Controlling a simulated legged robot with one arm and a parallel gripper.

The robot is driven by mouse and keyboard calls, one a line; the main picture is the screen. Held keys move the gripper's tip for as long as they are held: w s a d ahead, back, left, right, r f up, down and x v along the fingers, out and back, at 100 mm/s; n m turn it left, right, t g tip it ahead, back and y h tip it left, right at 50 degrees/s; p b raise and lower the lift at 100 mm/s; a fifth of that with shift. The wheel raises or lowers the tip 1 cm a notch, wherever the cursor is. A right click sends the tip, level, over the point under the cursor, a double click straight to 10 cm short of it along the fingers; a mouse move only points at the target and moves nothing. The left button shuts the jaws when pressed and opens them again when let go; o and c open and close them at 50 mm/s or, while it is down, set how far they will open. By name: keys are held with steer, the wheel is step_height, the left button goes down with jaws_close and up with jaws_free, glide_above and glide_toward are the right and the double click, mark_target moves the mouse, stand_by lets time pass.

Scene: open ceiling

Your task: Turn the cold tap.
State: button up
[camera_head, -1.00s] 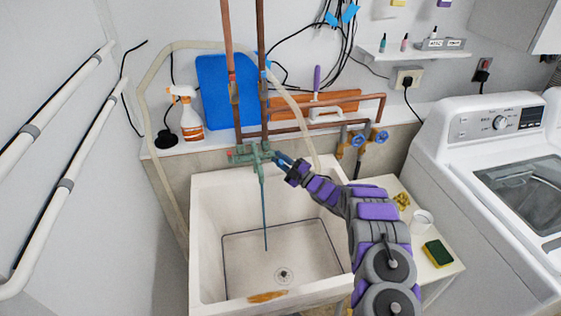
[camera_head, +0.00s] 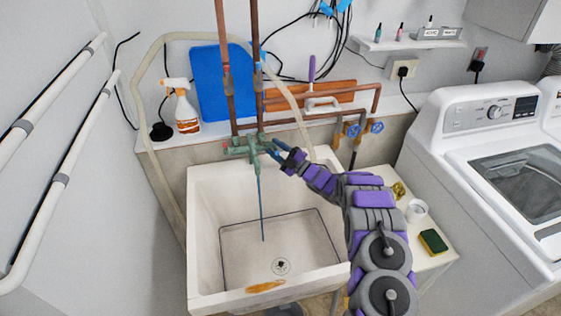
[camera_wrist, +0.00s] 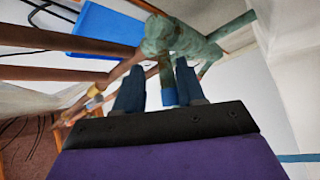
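The green, weathered tap body (camera_head: 245,146) sits on the wall above the back of the white sink (camera_head: 207,225), below two copper pipes. My gripper (camera_head: 274,149) is at the tap's right end. In the wrist view, my gripper (camera_wrist: 159,66) has its two dark fingers apart, one on each side of a thin green tap handle (camera_wrist: 167,82) with a blue end. The handle looks closer to the right finger; I cannot tell whether they touch. A thin blue-grey line (camera_head: 261,205) runs from the tap down into the sink. In the head view the handle is largely hidden by the fingers.
A spray bottle (camera_head: 186,110) and a blue board (camera_head: 207,85) stand on the ledge behind. Blue valve wheels (camera_head: 353,130) are right of the tap. A side table with a sponge (camera_head: 433,241) and a washing machine (camera_head: 508,160) stand to the right.

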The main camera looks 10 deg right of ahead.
step_height(320, 180, up, 2)
steer(key=shift+r+p, duration=0.1)
steer(key=shift+p, duration=0.2)
steer(key=shift+s+r, duration=0.2)
steer(key=shift+r, duration=0.05)
steer(key=s+a+r+p, duration=0.1)
steer(key=s+p, duration=0.1)
steer(key=s, duration=1.3)
steer(key=shift+s, duration=0.3)
